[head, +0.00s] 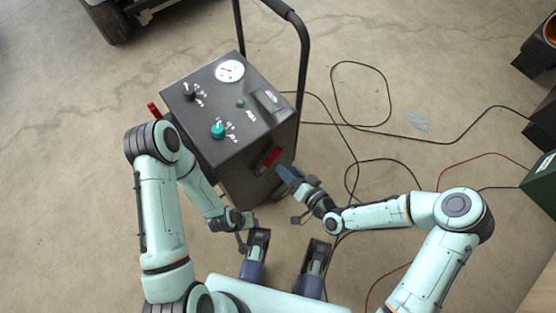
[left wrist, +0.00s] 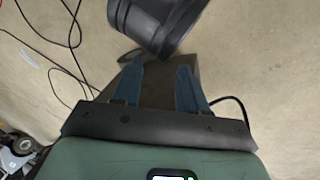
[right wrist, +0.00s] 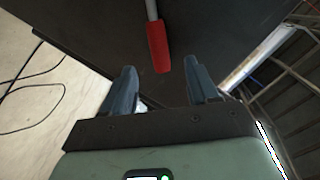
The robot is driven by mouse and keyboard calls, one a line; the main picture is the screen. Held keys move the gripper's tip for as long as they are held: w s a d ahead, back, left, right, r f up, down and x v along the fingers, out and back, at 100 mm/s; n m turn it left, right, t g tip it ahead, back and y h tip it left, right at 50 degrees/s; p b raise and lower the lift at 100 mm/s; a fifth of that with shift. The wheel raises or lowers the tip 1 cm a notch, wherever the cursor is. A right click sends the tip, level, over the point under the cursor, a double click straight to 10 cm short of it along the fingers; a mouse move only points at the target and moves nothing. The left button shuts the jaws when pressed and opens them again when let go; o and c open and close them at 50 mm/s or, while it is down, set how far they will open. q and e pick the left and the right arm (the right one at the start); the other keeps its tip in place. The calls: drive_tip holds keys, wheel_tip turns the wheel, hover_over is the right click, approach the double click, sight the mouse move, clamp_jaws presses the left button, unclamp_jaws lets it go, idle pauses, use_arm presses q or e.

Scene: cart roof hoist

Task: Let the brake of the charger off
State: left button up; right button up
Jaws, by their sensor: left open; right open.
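The charger (head: 228,130) is a dark box on a cart with a tall bar handle, standing left of centre in the head view. A red lever (head: 270,158) sits on its right side. In the right wrist view the red lever (right wrist: 158,47) hangs from a grey rod against the dark panel. My right gripper (head: 287,175) is open beside that side. Its fingertips (right wrist: 160,80) are spread below the lever, apart from it. My left gripper (left wrist: 158,75) is open and empty, low in front of the charger; its fingers are hard to see in the head view.
The charger's top has a round gauge (head: 230,70), a teal knob (head: 218,131) and a black knob (head: 190,94). Another red part (head: 153,110) shows at its left. Black cables (head: 385,130) lie on the floor to the right. A green box (head: 541,180) stands at the right edge.

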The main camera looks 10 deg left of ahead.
sight(276, 159)
use_arm(q)
drive_tip(key=shift+w+a+f+t+b, duration=0.15)
drive_tip(key=shift+w+a+f+b, duration=0.15)
drive_tip(key=shift+w, duration=0.2)
drive_tip(key=shift+w+a+f+t+b, duration=0.15)
drive_tip(key=shift+w+f, duration=0.2)
drive_tip(key=shift+w, duration=0.1)
use_arm(e)
drive_tip(key=x, duration=0.6)
drive_tip(key=shift+w+a, duration=0.1)
drive_tip(key=shift+c, duration=0.2)
clamp_jaws()
